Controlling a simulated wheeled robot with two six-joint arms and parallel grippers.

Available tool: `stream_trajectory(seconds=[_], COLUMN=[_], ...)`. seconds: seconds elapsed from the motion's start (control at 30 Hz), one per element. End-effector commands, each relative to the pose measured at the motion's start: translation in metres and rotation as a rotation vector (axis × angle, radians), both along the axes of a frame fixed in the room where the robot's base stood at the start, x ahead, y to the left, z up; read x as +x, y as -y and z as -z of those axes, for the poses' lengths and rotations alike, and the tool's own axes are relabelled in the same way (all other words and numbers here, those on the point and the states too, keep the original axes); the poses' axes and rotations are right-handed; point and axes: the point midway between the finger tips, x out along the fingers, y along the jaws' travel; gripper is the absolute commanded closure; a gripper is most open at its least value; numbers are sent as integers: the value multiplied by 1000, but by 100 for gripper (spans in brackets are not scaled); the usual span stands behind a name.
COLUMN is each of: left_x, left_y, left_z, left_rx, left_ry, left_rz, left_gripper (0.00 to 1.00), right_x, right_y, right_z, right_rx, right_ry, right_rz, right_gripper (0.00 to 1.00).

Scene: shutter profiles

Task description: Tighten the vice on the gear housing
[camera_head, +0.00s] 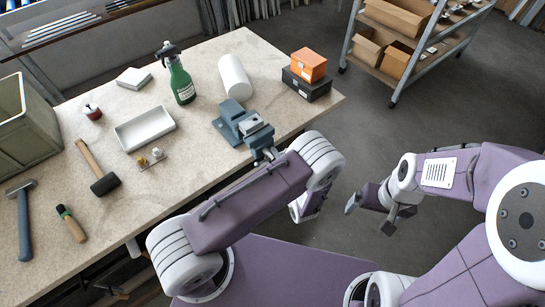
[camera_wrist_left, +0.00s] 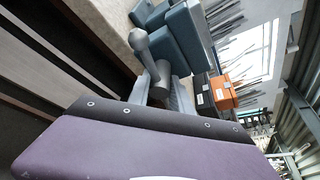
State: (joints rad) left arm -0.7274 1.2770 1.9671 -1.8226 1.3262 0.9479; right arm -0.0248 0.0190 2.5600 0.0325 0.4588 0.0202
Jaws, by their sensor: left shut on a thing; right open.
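The blue-grey vice (camera_head: 232,122) stands at the table's right front edge. A lighter grey piece, perhaps the gear housing (camera_head: 250,125), sits at its jaws. Its screw end and handle point toward me, partly hidden by my left arm. In the left wrist view the vice body (camera_wrist_left: 188,35) is close, with a grey ball-ended handle (camera_wrist_left: 149,56) in front of it. My left gripper (camera_wrist_left: 162,92) is shut on the vice handle; its tips are mostly hidden in the head view. My right gripper (camera_head: 371,212) is open and empty, off the table over the floor.
A white cylinder (camera_head: 234,77), a green spray bottle (camera_head: 180,80) and an orange box (camera_head: 308,64) on a black box (camera_head: 306,87) stand behind the vice. A white tray (camera_head: 145,128), mallet (camera_head: 101,178) and hammer (camera_head: 24,220) lie left. A shelf cart stands beyond open floor.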

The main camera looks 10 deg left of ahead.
Motion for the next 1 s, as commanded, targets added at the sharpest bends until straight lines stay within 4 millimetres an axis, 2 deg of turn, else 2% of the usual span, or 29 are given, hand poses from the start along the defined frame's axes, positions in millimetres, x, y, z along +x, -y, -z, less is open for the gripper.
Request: stream_trajectory(seconds=[0.47, 1.0], left_x=[0, 0], left_y=[0, 0], left_z=[0, 0], left_rx=[31, 300], left_ry=[-39, -387], left_rz=[-2, -3], left_gripper=[100, 100], right_x=[0, 0], right_y=[0, 0], right_z=[0, 4], right_rx=[0, 0], right_ry=[0, 0], right_rz=[0, 0], right_gripper=[7, 7])
